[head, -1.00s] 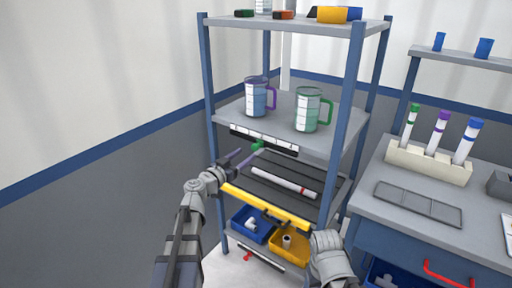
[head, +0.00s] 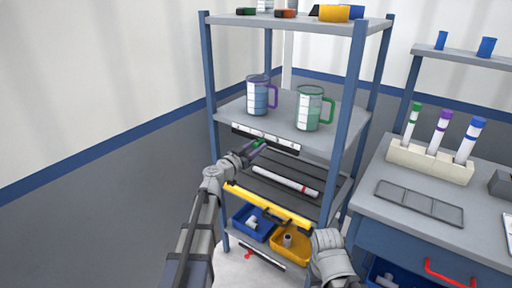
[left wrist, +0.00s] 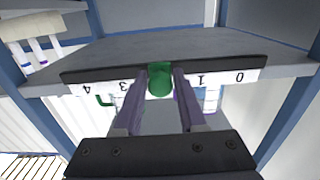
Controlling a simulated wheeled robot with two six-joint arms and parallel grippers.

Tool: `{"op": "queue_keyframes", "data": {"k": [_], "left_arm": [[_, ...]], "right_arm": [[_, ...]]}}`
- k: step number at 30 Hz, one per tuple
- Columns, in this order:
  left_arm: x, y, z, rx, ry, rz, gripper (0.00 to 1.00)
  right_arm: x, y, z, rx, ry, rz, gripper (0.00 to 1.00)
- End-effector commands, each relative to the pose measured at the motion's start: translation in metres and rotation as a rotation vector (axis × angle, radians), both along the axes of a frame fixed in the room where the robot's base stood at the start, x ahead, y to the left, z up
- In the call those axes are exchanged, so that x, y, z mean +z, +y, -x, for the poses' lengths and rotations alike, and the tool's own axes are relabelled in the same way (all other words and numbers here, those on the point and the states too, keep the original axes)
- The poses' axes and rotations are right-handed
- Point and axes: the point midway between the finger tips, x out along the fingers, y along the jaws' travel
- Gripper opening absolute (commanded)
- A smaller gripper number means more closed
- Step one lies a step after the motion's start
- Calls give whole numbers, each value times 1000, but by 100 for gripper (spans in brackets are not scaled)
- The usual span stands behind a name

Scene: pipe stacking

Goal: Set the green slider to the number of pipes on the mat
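The green slider (head: 258,143) is a small knob on a white numbered scale (head: 281,143) along the front edge of the middle shelf. In the left wrist view the slider (left wrist: 160,80) sits between the visible 3 and 1. My left gripper (left wrist: 161,82) has one purple-grey finger on each side of it, apparently touching; in the head view the gripper (head: 255,147) reaches it from the left. One white pipe with a red band (head: 285,181) lies on the dark ribbed mat (head: 262,165) below. My right wrist is near the bar's right end; its fingertips cannot be made out.
A yellow bar (head: 265,205) runs across the mat's front. Blue (head: 240,222) and yellow (head: 278,252) bins with white pieces stand below. Two measuring jugs (head: 257,97) stand on the shelf above the scale. A marker rack (head: 430,164) stands on the right table.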

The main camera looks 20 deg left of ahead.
Motion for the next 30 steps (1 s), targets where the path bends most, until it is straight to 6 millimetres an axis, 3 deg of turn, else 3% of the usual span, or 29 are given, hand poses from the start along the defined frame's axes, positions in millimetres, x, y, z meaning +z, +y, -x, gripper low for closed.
{"op": "queue_keyframes", "data": {"k": [1,10,30], "left_arm": [[0,0,0,0,0,0,33],[0,0,0,0,0,0,0],[0,0,0,0,0,0,0]], "right_arm": [[0,0,0,0,0,0,0],[0,0,0,0,0,0,0],[0,0,0,0,0,0,0]]}}
